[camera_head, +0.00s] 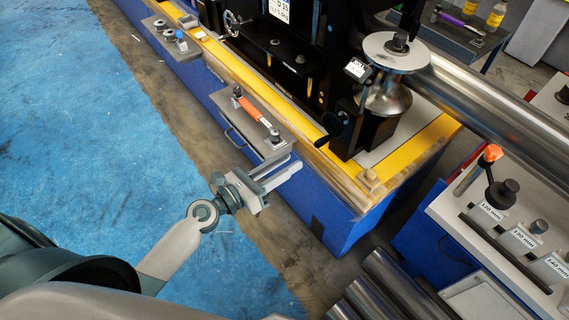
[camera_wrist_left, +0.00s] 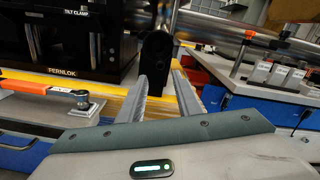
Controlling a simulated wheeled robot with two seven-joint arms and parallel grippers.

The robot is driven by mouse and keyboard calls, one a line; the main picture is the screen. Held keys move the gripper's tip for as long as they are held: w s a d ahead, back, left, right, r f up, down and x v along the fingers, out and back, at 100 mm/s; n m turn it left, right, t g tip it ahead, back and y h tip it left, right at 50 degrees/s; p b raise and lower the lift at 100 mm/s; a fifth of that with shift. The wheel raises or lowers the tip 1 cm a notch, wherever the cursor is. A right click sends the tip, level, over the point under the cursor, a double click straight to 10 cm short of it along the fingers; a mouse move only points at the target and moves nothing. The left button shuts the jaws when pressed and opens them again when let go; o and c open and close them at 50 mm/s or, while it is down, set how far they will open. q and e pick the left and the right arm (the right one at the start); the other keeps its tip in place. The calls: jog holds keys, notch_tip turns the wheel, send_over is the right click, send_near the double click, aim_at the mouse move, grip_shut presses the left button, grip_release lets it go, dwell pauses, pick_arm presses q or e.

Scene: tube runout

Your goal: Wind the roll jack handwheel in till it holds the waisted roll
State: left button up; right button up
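The waisted roll (camera_head: 385,97) stands upright at the machine's near end, under a round steel disc (camera_head: 394,52). A dark knob-like part (camera_head: 331,126) sticks out beside it, perhaps the jack handwheel; a black round-ended part shows ahead in the left wrist view (camera_wrist_left: 156,52). I cannot tell whether these are the same thing. A small spoked handwheel (camera_head: 232,23) is farther back on the machine. My left gripper (camera_head: 294,164) is open and empty, short of the yellow edge and apart from these parts. Its fingers also show in the left wrist view (camera_wrist_left: 158,84). My right gripper is out of view.
A steel tube (camera_head: 490,105) runs to the right of the roll. An orange-handled tool (camera_head: 254,110) lies on a grey shelf (camera_head: 275,149) close to my left gripper. A bench (camera_head: 470,210) with labelled blocks stands at right. Blue floor (camera_head: 80,130) is clear at left.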

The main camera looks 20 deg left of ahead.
aim_at(316, 146)
pick_arm(q)
jog(key=shift+w, duration=0.1)
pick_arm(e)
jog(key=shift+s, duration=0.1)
